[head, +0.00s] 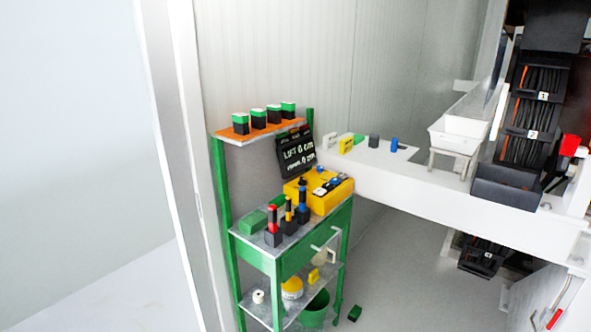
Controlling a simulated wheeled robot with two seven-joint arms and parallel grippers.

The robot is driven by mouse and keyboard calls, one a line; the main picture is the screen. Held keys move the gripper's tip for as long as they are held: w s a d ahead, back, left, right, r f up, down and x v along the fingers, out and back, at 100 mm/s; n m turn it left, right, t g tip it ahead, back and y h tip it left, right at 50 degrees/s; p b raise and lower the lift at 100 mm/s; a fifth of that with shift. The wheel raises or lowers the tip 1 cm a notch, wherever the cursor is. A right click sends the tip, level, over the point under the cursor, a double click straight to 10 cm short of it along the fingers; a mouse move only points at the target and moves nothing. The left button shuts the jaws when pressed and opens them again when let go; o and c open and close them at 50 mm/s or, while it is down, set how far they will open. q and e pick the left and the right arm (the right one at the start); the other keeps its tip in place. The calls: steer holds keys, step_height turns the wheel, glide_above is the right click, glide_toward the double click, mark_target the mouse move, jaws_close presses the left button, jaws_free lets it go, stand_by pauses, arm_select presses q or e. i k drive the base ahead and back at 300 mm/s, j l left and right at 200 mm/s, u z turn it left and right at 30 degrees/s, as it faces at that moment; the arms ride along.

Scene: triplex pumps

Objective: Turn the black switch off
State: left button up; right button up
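I cannot clearly make out a black switch in the head view. A yellow box (328,203) on the green cart carries small dark, white and blue parts on top, too small to tell apart or to read as on or off. A red block-like part (570,145) sits on a white post at the right edge. A red handle (555,318) shows on a pale panel at the lower right. Neither of my grippers is in view.
The green cart (287,262) stands against the wall, with red, yellow and blue-topped tools on it. Its orange shelf (262,132) holds several green-and-black blocks. A white counter (440,200) runs to the right, with black cable bins (525,125) beyond. Grey floor (400,265) is open.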

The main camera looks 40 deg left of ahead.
mark_target(302, 182)
steer(key=i+u, duration=0.3)
steer(key=u, duration=0.2)
steer(key=i+l+u, duration=0.15)
steer(key=i+u, duration=0.15)
steer(key=u, duration=0.15)
steer(key=i+l+u, duration=0.25)
steer(key=u, duration=0.25)
steer(key=i+l+u, duration=0.25)
steer(key=l+u, duration=0.25)
steer(key=i+l+u, duration=0.2)
steer(key=u, duration=0.25)
steer(key=l+u, duration=1)
